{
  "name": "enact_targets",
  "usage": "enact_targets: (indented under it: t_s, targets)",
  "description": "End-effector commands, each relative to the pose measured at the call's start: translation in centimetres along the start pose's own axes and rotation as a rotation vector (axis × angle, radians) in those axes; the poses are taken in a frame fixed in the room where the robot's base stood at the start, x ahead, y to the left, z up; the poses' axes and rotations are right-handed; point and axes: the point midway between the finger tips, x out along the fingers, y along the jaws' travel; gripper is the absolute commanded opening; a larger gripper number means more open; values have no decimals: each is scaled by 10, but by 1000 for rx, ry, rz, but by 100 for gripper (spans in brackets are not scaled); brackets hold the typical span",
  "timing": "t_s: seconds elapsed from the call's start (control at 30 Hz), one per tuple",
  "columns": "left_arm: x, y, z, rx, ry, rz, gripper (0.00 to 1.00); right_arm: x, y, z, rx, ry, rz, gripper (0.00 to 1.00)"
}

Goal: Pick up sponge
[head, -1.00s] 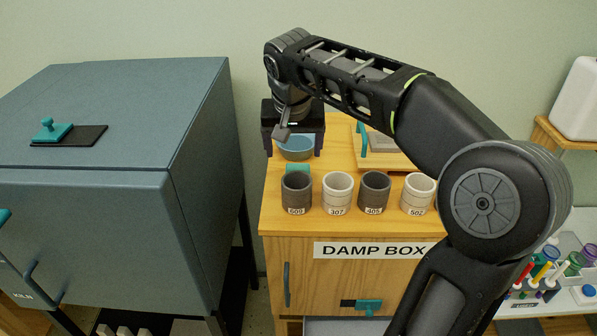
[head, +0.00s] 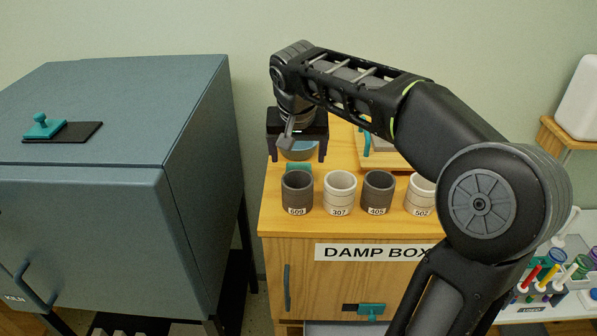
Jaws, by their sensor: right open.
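My right gripper (head: 297,157) is open, pointing down over the back left of the wooden damp box top. Its two dark fingers stand on either side of a blue round bowl (head: 299,153). The bowl is partly covered by the gripper and wrist. I cannot make out a sponge; the inside of the bowl is mostly hidden. A small teal piece (head: 298,167) shows between the bowl and a dark cup, and I cannot tell what it is. My left gripper is not in view.
Several numbered cups (head: 339,194) stand in a row along the front of the damp box (head: 300,250). A wooden board with a teal handle (head: 366,142) lies behind them, partly behind my arm. A blue-grey kiln (head: 110,110) stands left. Marker pens (head: 545,277) stand far right.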

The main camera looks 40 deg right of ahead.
Motion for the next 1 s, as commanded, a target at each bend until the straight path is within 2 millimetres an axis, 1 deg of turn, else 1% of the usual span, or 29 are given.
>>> enact_targets:
  t_s: [0.27, 0.37, 0.5, 0.6, 0.67, 1.0]
  targets:
    - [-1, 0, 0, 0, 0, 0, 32, 2, 0, 0, 0, -1, 1, 80]
    - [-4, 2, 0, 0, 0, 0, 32, 12, 1, 0, 0, -3, 2, 80]
    - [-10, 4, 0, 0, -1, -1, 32, 32, 2, -2, 0, -4, 3, 80]
    - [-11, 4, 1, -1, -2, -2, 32, 46, 1, -2, 0, -2, 2, 80]
    - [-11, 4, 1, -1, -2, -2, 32, 50, 1, -2, 0, -1, 1, 80]
    - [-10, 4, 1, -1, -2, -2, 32, 52, 1, -2, 0, 0, 0, 80]
